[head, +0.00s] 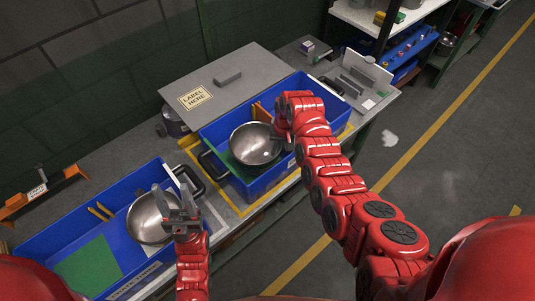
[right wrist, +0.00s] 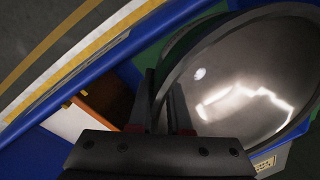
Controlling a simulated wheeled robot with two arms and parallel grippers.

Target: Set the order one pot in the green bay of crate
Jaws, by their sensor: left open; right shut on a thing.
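A steel pot (head: 255,146) with a black handle sits within the walls of the right blue crate (head: 262,186), over its green bay (head: 226,162). I cannot tell whether it touches the floor. My right gripper (head: 280,134) is shut on the pot's rim; its fingers (right wrist: 168,108) grip the rim in the right wrist view, where the pot (right wrist: 240,75) fills the right side. A second steel pot (head: 146,220) is in the left blue crate (head: 50,230). My left gripper (head: 177,212) is open in front of that pot, partly hiding it.
The left crate has a green floor area (head: 90,268). A grey board with a "label here" sheet (head: 195,97) lies behind the crates. An orange-brown part (right wrist: 105,95) shows inside the right crate. A shelf with blue bins (head: 405,50) stands at the back right.

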